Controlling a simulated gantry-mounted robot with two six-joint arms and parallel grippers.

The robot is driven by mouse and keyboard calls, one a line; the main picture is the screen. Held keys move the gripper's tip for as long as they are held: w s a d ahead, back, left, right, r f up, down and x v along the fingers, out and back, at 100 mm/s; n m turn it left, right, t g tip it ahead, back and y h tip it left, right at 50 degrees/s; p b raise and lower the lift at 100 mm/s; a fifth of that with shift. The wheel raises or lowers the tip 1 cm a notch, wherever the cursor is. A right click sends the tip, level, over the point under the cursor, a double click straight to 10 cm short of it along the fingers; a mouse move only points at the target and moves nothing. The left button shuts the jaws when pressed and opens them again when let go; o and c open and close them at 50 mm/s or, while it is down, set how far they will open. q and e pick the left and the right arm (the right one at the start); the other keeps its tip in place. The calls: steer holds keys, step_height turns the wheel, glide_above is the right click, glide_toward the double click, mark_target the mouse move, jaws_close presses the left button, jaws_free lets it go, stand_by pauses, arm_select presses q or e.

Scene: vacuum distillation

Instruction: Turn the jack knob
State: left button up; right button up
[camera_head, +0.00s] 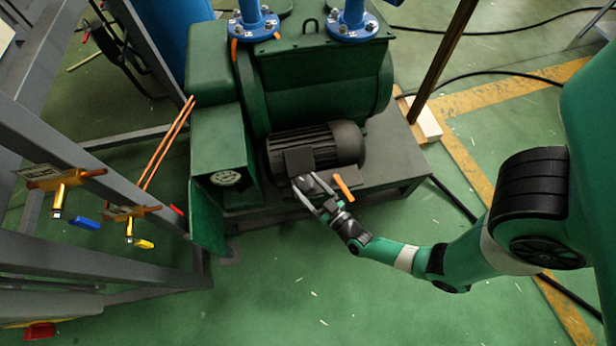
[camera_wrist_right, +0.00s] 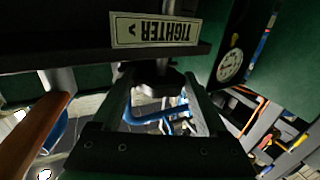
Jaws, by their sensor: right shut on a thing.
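The black jack knob (camera_wrist_right: 152,77) shows in the right wrist view below a pale plate (camera_wrist_right: 155,31) that reads "TIGHTER" upside down with an arrow. My right gripper (camera_wrist_right: 160,84) has one finger on each side of the knob and is shut on it. In the head view my right gripper (camera_head: 308,190) reaches in from the right to the front of the green machine, just below the black ribbed motor (camera_head: 316,147). The knob is hidden there. My left gripper is in neither view.
An orange-brown handle (camera_head: 343,188) sticks out close beside my right gripper; it also shows in the wrist view (camera_wrist_right: 34,134). A grey frame with blue (camera_head: 84,222) and yellow (camera_head: 143,243) valve levers stands at left. The green floor in front is clear.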

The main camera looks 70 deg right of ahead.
steer(key=shift+c, duration=0.3)
steer(key=shift+w+a+r+m+g+h+p, duration=0.1)
steer(key=shift+w+a+m+g+h+p, duration=0.05)
steer(key=shift+m+g+h+p, duration=0.6)
steer(key=shift+w+a+m+g+h, duration=0.1)
steer(key=shift+m+g+h, duration=0.5)
steer(key=shift+h, duration=0.25)
steer(key=m+g+h, duration=0.2)
steer(key=shift+w+g, duration=0.1)
steer(key=shift+g, duration=0.25)
steer(key=shift+a+m+g+h+b, duration=0.1)
steer(key=shift+m+g+h+b, duration=0.75)
steer(key=shift+m+g, duration=0.65)
steer(key=shift+g, duration=0.4)
